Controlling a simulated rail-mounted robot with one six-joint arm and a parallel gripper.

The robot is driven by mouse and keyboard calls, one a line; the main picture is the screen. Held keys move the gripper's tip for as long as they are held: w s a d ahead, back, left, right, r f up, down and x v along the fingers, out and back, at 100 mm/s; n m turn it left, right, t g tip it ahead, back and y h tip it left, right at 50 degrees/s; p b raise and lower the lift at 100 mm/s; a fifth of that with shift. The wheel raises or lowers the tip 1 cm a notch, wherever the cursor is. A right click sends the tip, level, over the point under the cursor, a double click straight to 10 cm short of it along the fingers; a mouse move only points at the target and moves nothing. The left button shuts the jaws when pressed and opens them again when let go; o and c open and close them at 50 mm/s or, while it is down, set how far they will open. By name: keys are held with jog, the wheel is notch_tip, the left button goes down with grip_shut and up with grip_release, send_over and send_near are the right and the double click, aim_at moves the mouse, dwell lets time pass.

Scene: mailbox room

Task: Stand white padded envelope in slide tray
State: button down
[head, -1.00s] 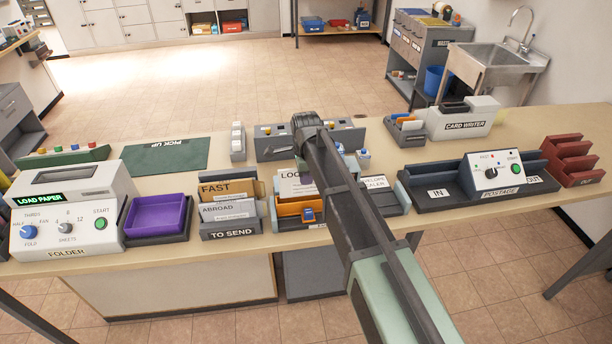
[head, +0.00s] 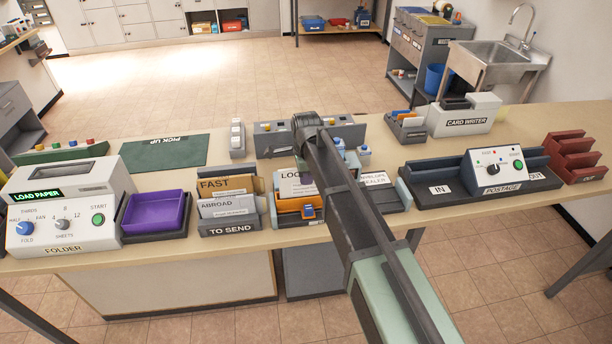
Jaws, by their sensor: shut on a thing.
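My arm reaches in from the bottom right, and its dark far joint (head: 308,122) stands over the middle of the counter. My gripper is hidden behind the arm, so its fingers and anything in them do not show. I cannot make out a white padded envelope. No label names a slide tray, and I cannot tell which holder it is. A holder with an orange part (head: 292,207) and a partly covered "LOC" sign (head: 291,182) stands just left of the arm. The "TO SEND" rack (head: 232,229), with "FAST" and "ABROAD" sections, is left of it.
The folder machine (head: 65,210) and purple tray (head: 156,211) are at left. The envelope sealer (head: 397,195) is partly behind the arm. The postage machine (head: 495,175), red rack (head: 578,158) and card writer (head: 465,116) are at right.

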aim_at(306, 195)
jog(key=shift+f+b, duration=0.3)
jog(key=shift+f, duration=0.3)
notch_tip(306, 195, down, 2)
jog(key=shift+f+b, duration=0.25)
jog(key=shift+b, duration=1)
jog(key=shift+r, duration=0.1)
jog(key=c, duration=1.1)
grip_release()
notch_tip(306, 195, up, 7)
jog(key=p, duration=0.7)
jog(key=shift+r, duration=0.1)
